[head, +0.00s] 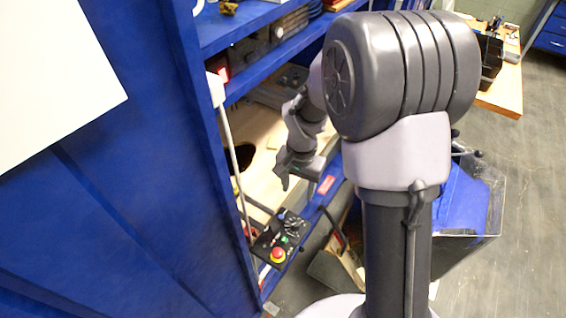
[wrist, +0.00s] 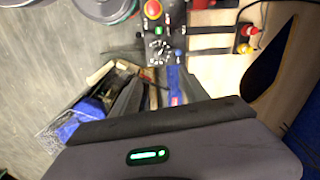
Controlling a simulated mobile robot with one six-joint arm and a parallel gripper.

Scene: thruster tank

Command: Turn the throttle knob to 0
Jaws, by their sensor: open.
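The throttle knob (wrist: 158,51) is a dark round knob in a ring of white marks on a black control box (wrist: 170,22). Its pointer setting is too small to read. In the head view the black control box (head: 264,246) sits at the shelf's front edge, and the knob is too small there to make out clearly. My gripper (head: 283,178) is above the control box, apart from it, pointing downward and open. It holds nothing that I can see.
A red emergency button (head: 278,255) sits on the box near the knob; it also shows in the wrist view (wrist: 152,9). A blue cabinet post (head: 215,150) and a thin pale rod stand left of my gripper. Red and yellow plugs (wrist: 246,38) lie beside the box.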

